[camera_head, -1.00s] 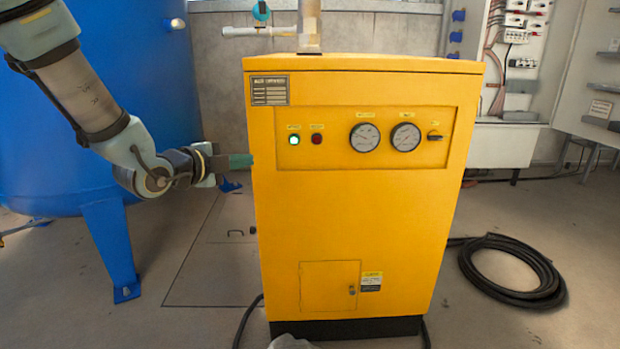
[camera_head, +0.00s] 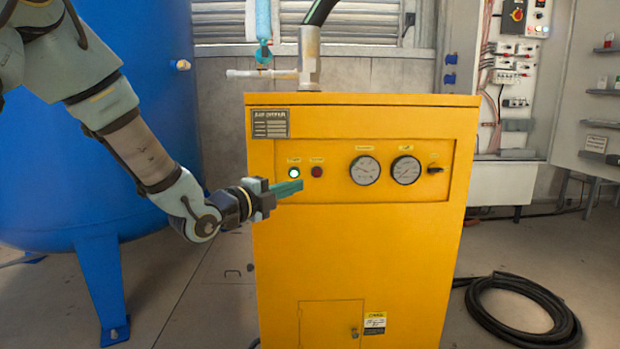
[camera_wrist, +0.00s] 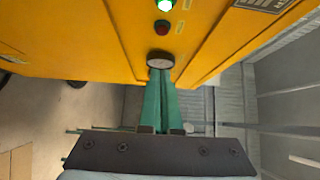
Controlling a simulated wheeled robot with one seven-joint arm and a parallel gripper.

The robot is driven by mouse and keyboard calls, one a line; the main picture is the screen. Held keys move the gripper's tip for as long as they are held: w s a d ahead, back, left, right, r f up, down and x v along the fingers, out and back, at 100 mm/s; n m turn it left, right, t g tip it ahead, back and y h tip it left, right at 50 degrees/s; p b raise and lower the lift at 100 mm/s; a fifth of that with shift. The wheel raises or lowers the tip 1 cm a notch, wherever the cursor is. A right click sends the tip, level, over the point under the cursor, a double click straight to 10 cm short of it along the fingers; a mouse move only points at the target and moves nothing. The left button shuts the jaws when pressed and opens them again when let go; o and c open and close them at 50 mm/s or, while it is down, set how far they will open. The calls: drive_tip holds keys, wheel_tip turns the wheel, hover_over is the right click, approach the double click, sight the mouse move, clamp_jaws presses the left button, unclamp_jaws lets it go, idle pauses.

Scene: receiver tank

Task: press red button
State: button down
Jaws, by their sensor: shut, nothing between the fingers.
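I cannot tell whether the fingers touch the panel.
Two gauges (camera_head: 365,170) and a black switch (camera_head: 435,170) are on the same panel. A blue tank (camera_head: 100,150) stands at the left behind my arm. A coiled black hose (camera_head: 520,310) lies on the floor at the right.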

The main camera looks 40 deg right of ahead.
approach(321, 173)
drive_tip(key=s+d, duration=0.3)
drive_tip(key=w+d, duration=0.2)
drive_tip(key=w, duration=0.1)
drive_tip(key=shift+d, duration=0.15)
drive_tip(key=shift+w+d, duration=0.25)
drive_tip(key=shift+w, duration=0.05)
